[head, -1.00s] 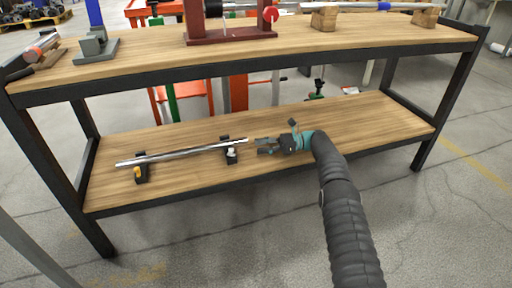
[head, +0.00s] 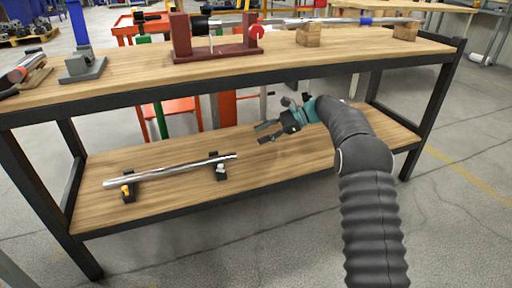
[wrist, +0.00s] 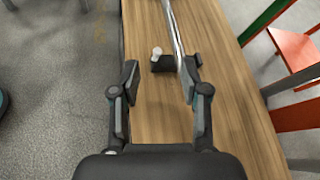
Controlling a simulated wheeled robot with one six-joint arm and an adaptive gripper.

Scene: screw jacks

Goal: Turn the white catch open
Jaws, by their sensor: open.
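The white catch (head: 221,168) is a small knob on the right-hand black holder (head: 220,176) on the lower shelf. In the wrist view the white catch (wrist: 156,52) stands up at the left side of its holder (wrist: 163,65). A long shiny metal rod (head: 165,173) lies across this holder and a left-hand holder with a yellow catch (head: 126,190). My gripper (head: 267,132) is open and empty, right of the rod's end and above the shelf. In the wrist view the catch is beyond my open fingertips (wrist: 160,80), roughly between their lines, not touched.
The upper shelf (head: 125,92) overhangs the lower shelf (head: 280,172) and carries a dark red stand (head: 215,50). Black frame legs stand at both ends. An orange stool (wrist: 300,80) shows at the right in the wrist view. The lower shelf around my gripper is clear.

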